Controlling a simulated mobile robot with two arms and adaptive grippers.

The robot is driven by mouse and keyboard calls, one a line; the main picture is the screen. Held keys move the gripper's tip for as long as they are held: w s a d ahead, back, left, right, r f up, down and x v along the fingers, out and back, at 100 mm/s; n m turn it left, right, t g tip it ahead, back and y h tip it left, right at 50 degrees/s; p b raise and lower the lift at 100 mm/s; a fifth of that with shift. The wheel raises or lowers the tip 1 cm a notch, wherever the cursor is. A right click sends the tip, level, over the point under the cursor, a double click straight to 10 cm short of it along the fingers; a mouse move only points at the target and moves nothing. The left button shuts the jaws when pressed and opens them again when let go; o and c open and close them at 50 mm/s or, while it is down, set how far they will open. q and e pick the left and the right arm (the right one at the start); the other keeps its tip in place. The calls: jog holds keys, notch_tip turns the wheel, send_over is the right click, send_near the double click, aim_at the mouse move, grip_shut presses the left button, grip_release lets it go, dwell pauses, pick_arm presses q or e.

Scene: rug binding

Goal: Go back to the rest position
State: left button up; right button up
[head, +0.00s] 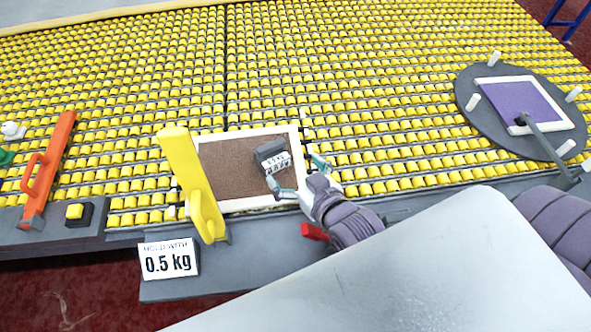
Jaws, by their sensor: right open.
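My right gripper (294,173) is open, with one fingertip on each side of the near right edge of a dark grey block (270,151). The block has a white printed label facing me and sits on a brown rug piece (225,170) with a pale border. I cannot tell whether the fingertips touch the block. My right arm reaches in from the right, over the table's front edge. My left gripper is not in view.
A sign (168,261) reads 0.5 kg. An orange handle (48,170) stands at left. A dark round plate (470,115) holds a purple rug piece (520,98). Yellow rollers (330,60) behind are clear.

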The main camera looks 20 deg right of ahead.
jog(key=shift+s+r, duration=0.15)
jog(key=shift+s, duration=0.05)
jog(key=shift+r, duration=0.1)
dwell(0.4)
